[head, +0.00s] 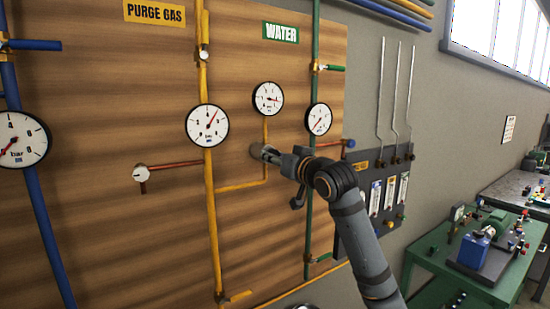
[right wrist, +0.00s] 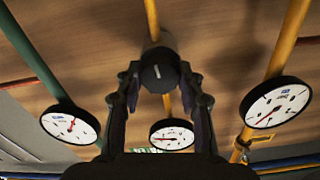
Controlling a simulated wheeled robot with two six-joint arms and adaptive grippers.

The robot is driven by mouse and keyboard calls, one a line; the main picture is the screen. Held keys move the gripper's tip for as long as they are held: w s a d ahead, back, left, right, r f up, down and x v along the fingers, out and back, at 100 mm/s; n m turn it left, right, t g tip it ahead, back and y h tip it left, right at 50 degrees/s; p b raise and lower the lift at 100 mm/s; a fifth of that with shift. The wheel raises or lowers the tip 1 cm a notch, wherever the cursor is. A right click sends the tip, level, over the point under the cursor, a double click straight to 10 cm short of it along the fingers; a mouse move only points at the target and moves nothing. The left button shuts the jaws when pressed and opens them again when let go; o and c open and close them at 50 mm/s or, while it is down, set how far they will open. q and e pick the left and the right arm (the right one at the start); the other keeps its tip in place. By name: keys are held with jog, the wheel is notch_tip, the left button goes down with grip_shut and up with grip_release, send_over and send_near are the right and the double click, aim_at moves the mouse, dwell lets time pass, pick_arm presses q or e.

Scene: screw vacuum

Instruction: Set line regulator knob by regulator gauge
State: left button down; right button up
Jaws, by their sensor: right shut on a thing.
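The grey regulator knob (head: 258,151) sits on the wooden panel at the end of a yellow pipe. In the right wrist view the dark round knob face (right wrist: 158,74) carries a short pale mark. My right gripper (head: 270,154) is shut on the knob, with one finger on each side of it. The regulator gauge (head: 268,99) is straight above the knob, its needle pointing right. It also shows in the right wrist view (right wrist: 172,135), below the knob. My left gripper is in neither view.
A larger gauge (head: 207,125) is on the yellow pipe to the left, and another gauge (head: 318,119) is by the green pipe (head: 315,60) at right. A copper pipe with a small white dial (head: 141,173) sticks out at left. A flowmeter panel (head: 375,200) is behind my arm.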

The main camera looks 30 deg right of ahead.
jog(key=n, duration=0.5)
jog(key=o, duration=1.2)
jog(key=s, duration=0.7)
jog(key=shift+s+d, duration=0.25)
